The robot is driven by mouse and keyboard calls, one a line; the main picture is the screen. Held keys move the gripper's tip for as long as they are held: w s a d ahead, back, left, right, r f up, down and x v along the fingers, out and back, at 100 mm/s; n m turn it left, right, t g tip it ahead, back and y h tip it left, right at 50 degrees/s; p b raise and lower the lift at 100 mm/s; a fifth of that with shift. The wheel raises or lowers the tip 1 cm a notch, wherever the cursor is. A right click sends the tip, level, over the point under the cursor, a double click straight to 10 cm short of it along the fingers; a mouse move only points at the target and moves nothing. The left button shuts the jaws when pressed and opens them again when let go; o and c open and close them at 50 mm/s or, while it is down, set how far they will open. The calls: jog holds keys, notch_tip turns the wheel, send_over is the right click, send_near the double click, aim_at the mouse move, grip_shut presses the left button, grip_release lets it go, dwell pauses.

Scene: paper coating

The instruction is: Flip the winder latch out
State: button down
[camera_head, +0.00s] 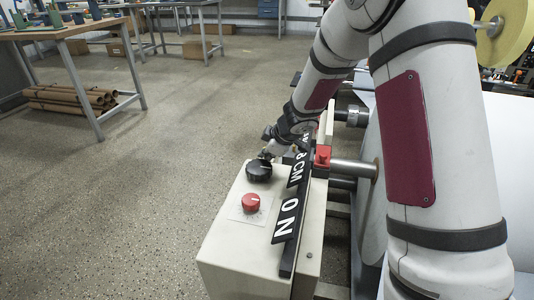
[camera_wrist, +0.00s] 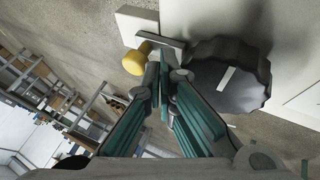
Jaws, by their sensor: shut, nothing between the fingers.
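I cannot tell for sure which part is the winder latch. A red block (camera_head: 322,156) sits at the end of the winder shaft (camera_head: 352,169), at the upper right of the pale control box (camera_head: 230,262) in the head view. My gripper (camera_head: 268,153) is low at the far end of the box, just behind the black knob (camera_head: 259,170). In the wrist view my gripper (camera_wrist: 163,72) has its teal fingers shut and empty. The large scalloped black knob (camera_wrist: 245,92) is right of the fingertips. A yellow round part (camera_wrist: 136,60) and a short grey bar (camera_wrist: 160,39) are near the tips.
A large white roll (camera_head: 374,205) stands to the right, partly behind my arm. A workbench (camera_head: 68,32) is at the far left. The floor left of the box is clear.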

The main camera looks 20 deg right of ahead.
jog(key=shift+w+d+r+p, duration=0.15)
jog(key=shift+w+d+p, duration=0.3)
jog(key=shift+w+p, duration=0.3)
jog(key=shift+w+d+p, duration=0.4)
jog(key=shift+w+p, duration=0.2)
jog(key=shift+p, duration=0.25)
